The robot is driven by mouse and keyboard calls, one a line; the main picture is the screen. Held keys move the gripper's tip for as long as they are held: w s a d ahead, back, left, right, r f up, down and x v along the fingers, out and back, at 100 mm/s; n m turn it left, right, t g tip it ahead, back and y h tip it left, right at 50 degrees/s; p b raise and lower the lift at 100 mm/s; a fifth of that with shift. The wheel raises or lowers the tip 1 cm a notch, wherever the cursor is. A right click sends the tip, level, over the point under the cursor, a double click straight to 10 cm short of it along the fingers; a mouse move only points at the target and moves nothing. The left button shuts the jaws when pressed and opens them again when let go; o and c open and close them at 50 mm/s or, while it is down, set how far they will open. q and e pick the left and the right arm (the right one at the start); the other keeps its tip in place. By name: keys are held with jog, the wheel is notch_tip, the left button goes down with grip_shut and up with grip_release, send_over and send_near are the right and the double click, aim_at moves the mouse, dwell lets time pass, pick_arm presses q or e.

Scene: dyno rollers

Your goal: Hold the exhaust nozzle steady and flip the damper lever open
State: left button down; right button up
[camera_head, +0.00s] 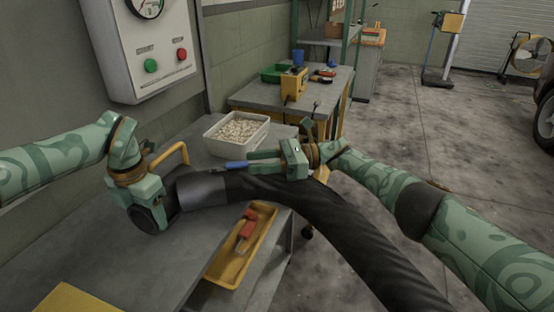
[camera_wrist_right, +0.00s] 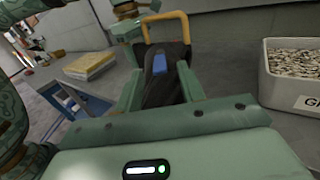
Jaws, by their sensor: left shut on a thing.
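The exhaust nozzle (camera_head: 203,190) is a grey metal collar with a black mouth, a yellow loop handle (camera_head: 172,152) and a thick black hose running right. It lies over the grey workbench. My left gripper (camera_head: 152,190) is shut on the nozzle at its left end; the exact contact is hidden. The blue damper lever (camera_head: 236,165) points left along the top of the nozzle. My right gripper (camera_head: 262,162) is open just right of it, fingers pointing at the lever. In the right wrist view the blue lever (camera_wrist_right: 159,63) shows between the spread fingers, seemingly untouched.
A white bin of pale pellets (camera_head: 236,133) stands behind the nozzle. A yellow tray (camera_head: 238,250) with a red-handled tool sits below the hose. A wall box (camera_head: 150,50) with green and red buttons hangs at left. The hose (camera_head: 340,230) crosses the front.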

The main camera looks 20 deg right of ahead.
jog(key=d, duration=0.6)
jog(key=shift+s, duration=0.4)
jog(key=shift+d, duration=0.1)
jog(key=shift+w+a+r, duration=0.15)
jog(key=shift+a+r, duration=0.05)
jog(key=shift+a, duration=0.05)
jog(key=c, duration=0.7)
jog(key=w+a+r+y, duration=0.1)
jog(key=a+r, duration=0.1)
jog(key=w+a+r+t, duration=0.1)
jog(key=a+r, duration=0.1)
jog(key=a, duration=0.1)
jog(key=w+a+r+t+y, duration=0.1)
jog(key=a+r, duration=0.1)
jog(key=shift+w+a+r+m+y, duration=0.2)
jog(key=shift+r+m+y, duration=0.1)
jog(key=shift+r+m, duration=0.1)
grip_shut()
jog(key=a+r+m+t, duration=0.3)
jog(key=a+t, duration=0.2)
jog(key=a, duration=0.5)
jog(key=m+t+h, duration=0.8)
jog(key=m+h, duration=0.6)
jog(key=h, duration=0.9)
send_near(231, 167)
jog(key=w+d, duration=0.3)
jog(key=w, duration=0.3)
jog(key=shift+w+f, duration=0.3)
